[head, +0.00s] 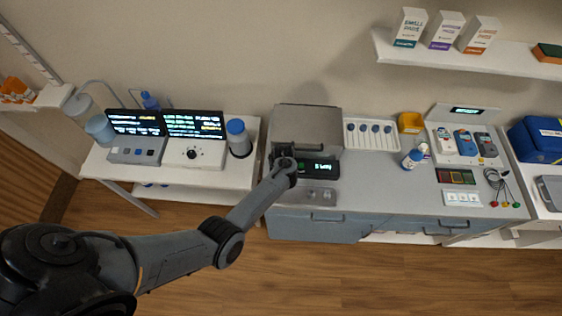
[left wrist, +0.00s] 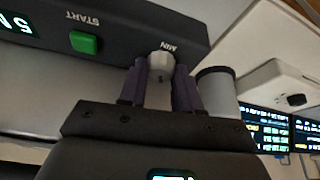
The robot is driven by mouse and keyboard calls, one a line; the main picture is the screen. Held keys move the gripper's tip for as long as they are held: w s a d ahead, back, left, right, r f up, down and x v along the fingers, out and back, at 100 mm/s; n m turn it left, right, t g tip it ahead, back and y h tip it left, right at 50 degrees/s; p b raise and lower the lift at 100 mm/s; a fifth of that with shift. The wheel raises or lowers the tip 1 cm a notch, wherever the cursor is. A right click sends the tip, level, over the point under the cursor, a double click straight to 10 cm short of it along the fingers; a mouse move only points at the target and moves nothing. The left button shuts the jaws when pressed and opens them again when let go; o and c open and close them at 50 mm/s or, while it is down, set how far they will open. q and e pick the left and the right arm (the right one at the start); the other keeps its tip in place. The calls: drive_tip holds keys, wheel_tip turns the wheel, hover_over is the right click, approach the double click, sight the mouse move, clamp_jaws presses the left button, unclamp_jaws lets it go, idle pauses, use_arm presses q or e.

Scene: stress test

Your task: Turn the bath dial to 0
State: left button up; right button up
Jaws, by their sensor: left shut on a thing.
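The grey box-shaped unit (head: 308,128) stands at the left end of the right-hand bench, with a dark front panel and a lit display (head: 320,167) whose text is too small to read surely. My left gripper (head: 284,158) is at the left part of that panel and hides what is there. In the left wrist view a pale round dial (left wrist: 160,62), marked MIN on the panel, sits between the two dark fingers of my left gripper (left wrist: 159,86), which are shut on it. A green START button (left wrist: 84,42) is beside it. My right gripper is not in view.
A table at left holds two dark screens (head: 193,125), a white box with a black knob (head: 192,153) and a blue-capped container (head: 239,138). Right of the unit are a tray of blue-ended items (head: 371,134) and a small bottle (head: 412,159). A shelf above holds white boxes (head: 446,30).

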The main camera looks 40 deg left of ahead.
use_arm(q)
drive_tip(key=o, duration=1.1)
drive_tip(key=shift+c, duration=0.2)
drive_tip(key=p+v, duration=0.2)
drive_tip(key=v, duration=0.8)
drive_tip(key=shift+r+p, duration=0.3)
drive_tip(key=shift+r, duration=0.05)
drive_tip(key=shift+s+d, duration=0.1)
drive_tip(key=shift+s, duration=0.05)
drive_tip(key=shift+c, duration=0.5)
